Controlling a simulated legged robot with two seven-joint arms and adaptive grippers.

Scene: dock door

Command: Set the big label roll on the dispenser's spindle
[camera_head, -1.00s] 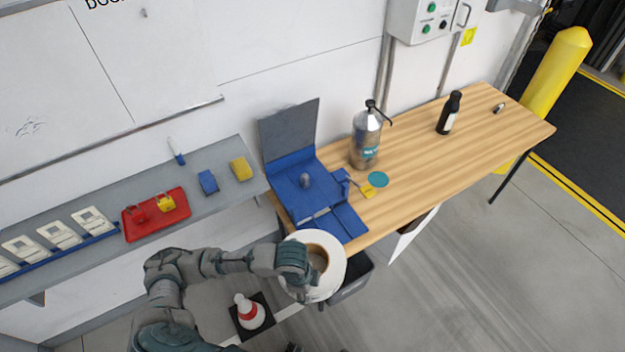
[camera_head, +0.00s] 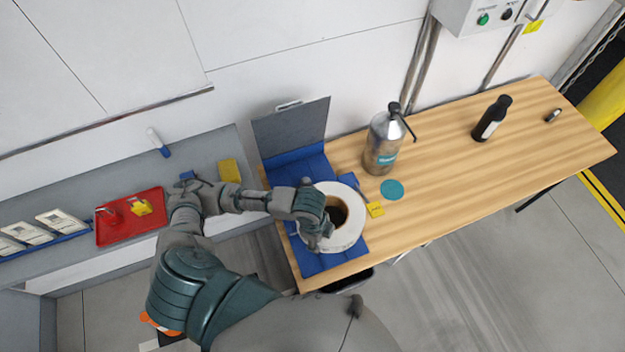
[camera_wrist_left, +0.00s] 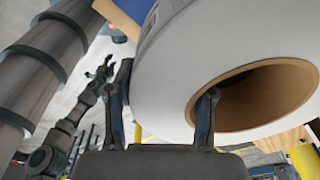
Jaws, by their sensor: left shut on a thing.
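The big label roll (camera_head: 347,228) is white with a brown cardboard core. My left gripper (camera_head: 322,226) is shut on its ring wall, one finger inside the core, as the left wrist view also shows (camera_wrist_left: 165,125). The roll is over the front part of the blue dispenser (camera_head: 318,262), which has a grey upright back plate. A small grey tip, likely the spindle (camera_head: 306,182), shows just behind my gripper; its lower part is hidden. The core looks off to the right and front of it. My right gripper (camera_wrist_left: 98,75) appears open and empty in the left wrist view.
A black bottle (camera_head: 491,118) stands farther right. A grey shelf with a red tray (camera_head: 128,218) is at left.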

